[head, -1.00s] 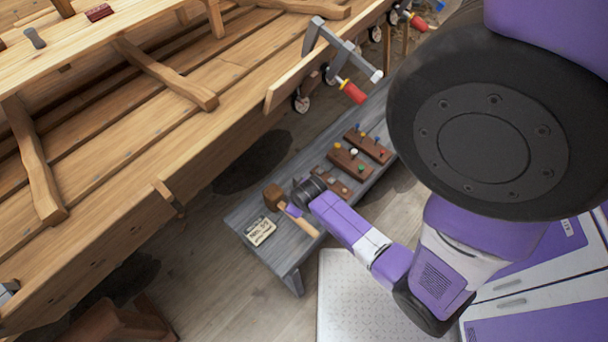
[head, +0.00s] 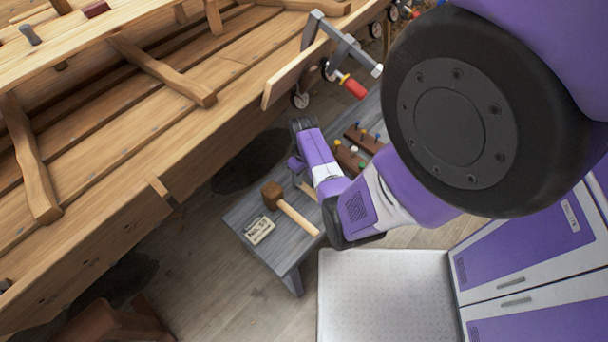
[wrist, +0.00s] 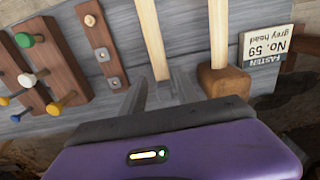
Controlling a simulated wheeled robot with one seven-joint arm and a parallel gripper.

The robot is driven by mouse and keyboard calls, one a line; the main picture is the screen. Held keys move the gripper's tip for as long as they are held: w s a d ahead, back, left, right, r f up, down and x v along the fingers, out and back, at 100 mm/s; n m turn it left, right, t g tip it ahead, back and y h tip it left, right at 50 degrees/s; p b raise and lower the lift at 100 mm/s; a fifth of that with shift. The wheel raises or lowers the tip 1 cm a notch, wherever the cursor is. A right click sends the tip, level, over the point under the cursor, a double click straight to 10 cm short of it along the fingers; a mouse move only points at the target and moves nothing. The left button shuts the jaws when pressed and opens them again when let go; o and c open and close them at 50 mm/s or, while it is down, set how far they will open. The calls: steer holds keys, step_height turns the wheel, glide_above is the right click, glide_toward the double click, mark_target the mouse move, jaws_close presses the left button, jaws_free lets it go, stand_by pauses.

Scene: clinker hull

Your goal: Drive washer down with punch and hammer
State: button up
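A mallet (head: 273,195) with a brown block head lies on the grey bench; it also shows in the wrist view (wrist: 222,80). A second pale wooden handle (wrist: 150,35) lies to its left in the wrist view, its lower end hidden by my gripper. My gripper (wrist: 158,93) is low over the bench, its grey fingers apart near that handle; I see nothing held. It also shows in the head view (head: 296,165). A brown strip (wrist: 102,45) bears small metal pieces, perhaps washers. I cannot single out the punch.
Brown racks (wrist: 32,70) with coloured-headed pegs stand left on the bench (head: 245,215) in the wrist view. A "No. 59" card (head: 259,231) lies by the mallet. The wooden hull (head: 130,130), with a red-handled clamp (head: 345,60), rises beside the bench.

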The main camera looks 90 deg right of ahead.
mark_target(304, 185)
steer(key=shift+f+b, duration=2.65)
steer(key=shift+f, duration=0.85)
steer(key=shift+c, duration=0.3)
jaws_close()
steer(key=shift+r+p, duration=0.7)
steer(key=shift+p, duration=0.05)
step_height(304, 185, up, 8)
steer(key=p, duration=0.7)
steer(key=shift+r+p, duration=0.1)
steer(key=shift+p, duration=0.3)
